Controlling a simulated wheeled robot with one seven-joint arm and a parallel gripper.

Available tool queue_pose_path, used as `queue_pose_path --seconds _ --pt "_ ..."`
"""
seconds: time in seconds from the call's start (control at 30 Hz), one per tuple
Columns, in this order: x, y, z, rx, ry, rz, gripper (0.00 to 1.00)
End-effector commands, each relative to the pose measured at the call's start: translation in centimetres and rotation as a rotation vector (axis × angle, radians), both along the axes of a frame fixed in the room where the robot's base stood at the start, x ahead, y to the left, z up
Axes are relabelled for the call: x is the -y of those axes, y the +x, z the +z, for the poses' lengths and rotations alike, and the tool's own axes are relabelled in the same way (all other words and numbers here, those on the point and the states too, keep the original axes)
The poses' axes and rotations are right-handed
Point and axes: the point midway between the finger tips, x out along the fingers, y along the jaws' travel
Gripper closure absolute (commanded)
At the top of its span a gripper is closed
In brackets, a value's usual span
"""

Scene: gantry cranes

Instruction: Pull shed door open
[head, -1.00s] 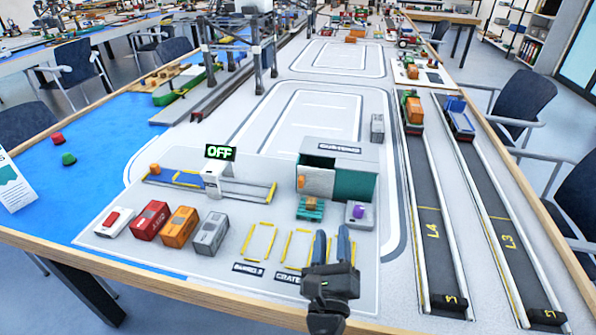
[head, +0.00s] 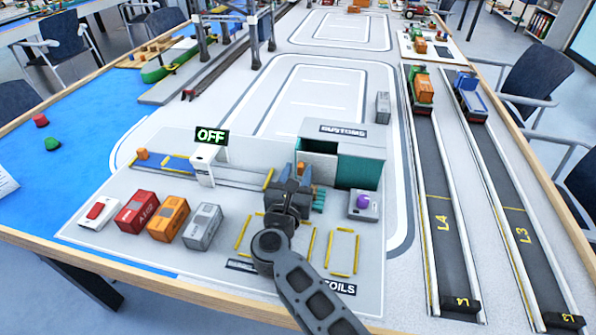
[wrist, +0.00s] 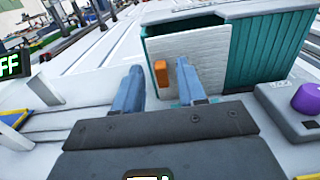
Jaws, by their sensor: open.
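The customs shed (head: 358,172) stands right of centre in the head view, with teal walls, a grey roof and a dark opening at its top left. In the wrist view, its pale door panel (wrist: 205,50) bears an upright orange handle (wrist: 160,74). My gripper (wrist: 159,66) is open in front of the panel, and the handle appears between its two blue-grey fingers. Contact with the handle cannot be told. In the head view my gripper (head: 290,172) covers the shed's lower left side and most of the teal pallet.
A grey box with a purple knob (head: 362,203) stands right of my gripper. A white gate with an OFF sign (head: 204,162) stands left. Red, orange and grey containers (head: 168,217) stand front left. Yellow-marked bays (head: 343,252) lie in front, empty where visible.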

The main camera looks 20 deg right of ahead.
Motion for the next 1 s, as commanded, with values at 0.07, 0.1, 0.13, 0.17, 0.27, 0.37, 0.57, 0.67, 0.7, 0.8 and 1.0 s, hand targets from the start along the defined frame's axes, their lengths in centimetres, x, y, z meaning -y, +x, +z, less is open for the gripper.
queue_pose_path --seconds 0.07,0.1,0.13,0.17,0.27,0.37,0.57,0.67,0.7,0.8,1.0 --pt "0.29 0.35 0.00 0.000 0.000 -0.001 0.60" --pt "0.35 0.44 -0.02 -0.001 0.001 0.000 0.60" --pt "0.38 0.48 -0.03 -0.001 0.001 0.000 0.60" --pt "0.41 0.51 -0.04 -0.001 0.000 0.000 0.60" --pt "0.41 0.52 -0.04 -0.001 0.000 0.000 0.60" --pt "0.41 0.51 -0.03 -0.001 -0.001 0.000 0.60" --pt "0.40 0.50 -0.03 -0.001 -0.001 0.000 0.79" --pt "0.39 0.49 -0.02 -0.001 -0.001 0.000 0.88" --pt "0.39 0.49 -0.02 -0.001 -0.001 0.000 0.92" --pt "0.39 0.49 -0.02 -0.001 -0.001 0.000 1.00" --pt "0.39 0.49 -0.02 -0.001 -0.001 0.000 1.00"
